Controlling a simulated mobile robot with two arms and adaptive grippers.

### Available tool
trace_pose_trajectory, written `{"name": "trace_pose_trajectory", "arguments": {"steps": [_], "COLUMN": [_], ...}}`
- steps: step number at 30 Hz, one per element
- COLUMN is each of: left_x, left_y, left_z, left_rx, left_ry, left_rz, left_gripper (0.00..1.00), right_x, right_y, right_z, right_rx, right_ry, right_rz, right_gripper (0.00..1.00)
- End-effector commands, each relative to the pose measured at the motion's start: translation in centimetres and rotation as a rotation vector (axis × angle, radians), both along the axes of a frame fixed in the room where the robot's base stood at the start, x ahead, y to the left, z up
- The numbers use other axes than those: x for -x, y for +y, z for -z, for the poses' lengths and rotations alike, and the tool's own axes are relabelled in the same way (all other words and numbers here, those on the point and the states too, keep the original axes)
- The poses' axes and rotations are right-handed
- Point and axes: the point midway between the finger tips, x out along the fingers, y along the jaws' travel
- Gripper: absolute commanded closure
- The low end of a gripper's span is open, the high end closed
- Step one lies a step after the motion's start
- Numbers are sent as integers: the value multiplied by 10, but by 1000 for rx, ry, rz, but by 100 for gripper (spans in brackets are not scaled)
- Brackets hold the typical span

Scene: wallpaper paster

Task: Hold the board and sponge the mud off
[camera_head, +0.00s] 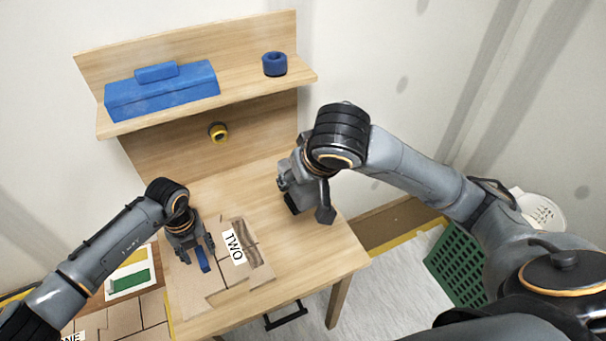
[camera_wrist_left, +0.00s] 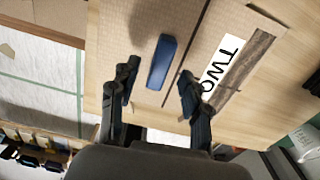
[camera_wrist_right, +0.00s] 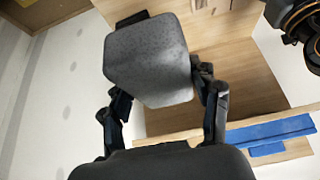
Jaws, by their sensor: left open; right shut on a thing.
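A tan board (camera_head: 203,291) labelled TWO lies on the wooden workbench. A brown mud streak (camera_head: 255,255) runs beside the label; it also shows in the left wrist view (camera_wrist_left: 248,68). A blue handle (camera_wrist_left: 163,62) stands on the board. My left gripper (camera_head: 199,258) is open, with its fingers on either side of the handle and not closed on it. My right gripper (camera_wrist_right: 165,88) is shut on a grey sponge (camera_wrist_right: 150,55), held above the bench to the right of the board.
The workbench (camera_head: 325,250) has clear wood right of the board. Its shelf holds a blue box (camera_head: 165,98) and a blue ring (camera_head: 274,64). A yellow round fitting (camera_head: 218,132) is on the back panel. A green crate (camera_head: 455,265) stands on the floor at right.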

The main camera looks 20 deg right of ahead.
Motion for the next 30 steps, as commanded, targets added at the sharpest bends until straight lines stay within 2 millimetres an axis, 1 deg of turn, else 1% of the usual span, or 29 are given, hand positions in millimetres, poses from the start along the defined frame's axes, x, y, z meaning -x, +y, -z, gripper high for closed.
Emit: {"name": "trace_pose_trajectory", "arguments": {"steps": [1,6,9,17,18,20,21,24,30], "left_x": [0,0,0,0,0,0,0,0,0], "left_y": [0,0,0,0,0,0,0,0,0], "left_z": [14,30,33,32,32,32,32,32,32], "left_rx": [0,1,1,1,1,1,1,0,0], "left_ry": [1,1,1,1,1,1,1,1,1], "left_rz": [-1,-1,0,0,0,0,0,0,0], "left_gripper": [53,53,53,53,61,73,81,100,100], "right_x": [0,0,0,0,0,0,0,0,0], "right_y": [0,0,0,0,0,0,0,0,0], "right_z": [11,22,24,24,24,24,24,24,24], "right_rx": [0,0,0,0,0,0,0,0,0], "right_ry": [0,-1,-1,0,0,0,0,0,0], "right_rz": [0,0,0,0,0,0,0,0,0], "right_gripper": [64,64,64,64,64,64,64,64,64]}}
